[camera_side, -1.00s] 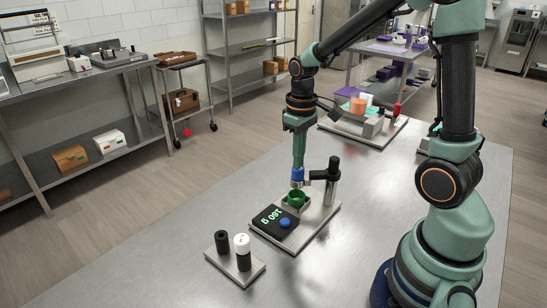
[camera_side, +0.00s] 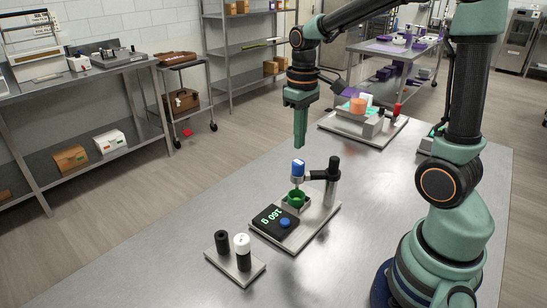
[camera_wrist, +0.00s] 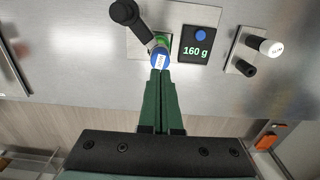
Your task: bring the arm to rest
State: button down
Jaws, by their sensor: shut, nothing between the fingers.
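My gripper (camera_side: 300,146) is shut and empty, pointing straight down above the depositor. Its closed green fingers also show in the wrist view (camera_wrist: 159,75). Just below the fingertips, apart from them in the side view, is the depositor's blue cap (camera_side: 298,167), held out by a black arm on a post (camera_side: 332,182). Under it a green cup (camera_side: 296,197) sits on a scale, whose black display (camera_side: 275,220) reads 160 g. The blue cap shows in the wrist view (camera_wrist: 160,58) right at the fingertips, with the green cup partly hidden.
A small plate (camera_side: 234,266) with a black peg and a white-topped black peg stands front left of the scale. Another station (camera_side: 363,122) with an orange block is behind on the table. The steel table (camera_side: 180,275) is clear at the front left.

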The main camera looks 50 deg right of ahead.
jog(key=shift+r, duration=0.7)
jog(key=shift+a, duration=0.1)
jog(key=shift+s+a+r, duration=0.2)
jog(key=shift+a+r, duration=0.05)
jog(key=shift+r, duration=0.05)
jog(key=s+a+r+t, duration=0.4)
jog(key=s+a+t, duration=0.1)
jog(key=s+a, duration=0.1)
jog(key=shift+a+t, duration=0.3)
jog(key=shift+a, duration=0.35)
